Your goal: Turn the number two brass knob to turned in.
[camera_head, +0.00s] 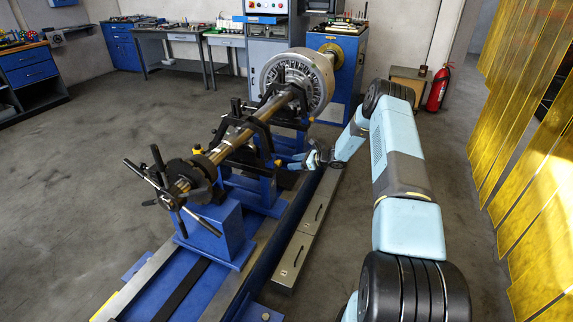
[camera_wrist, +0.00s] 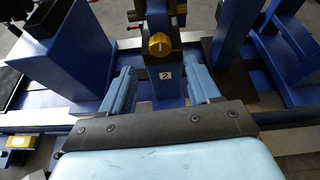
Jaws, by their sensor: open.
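The number two brass knob (camera_wrist: 158,44) is a round brass disc with a raised bar across it, on the front of a dark bracket. A small white label marked 2 (camera_wrist: 165,75) sits below it on the blue post. My gripper (camera_wrist: 160,84) is open and empty, its two blue fingers apart on either side of the post below the knob in the wrist view. The knob is beyond the fingertips and not touched. In the head view my gripper (camera_head: 292,163) is at the right side of the rotor stand, close to a small brass spot (camera_head: 277,163).
The rotor shaft (camera_head: 235,133) lies across blue stands above rails, with a large finned wheel (camera_head: 292,82) at its far end. A spoked handwheel (camera_head: 160,180) is at the near end. Open floor lies left and right.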

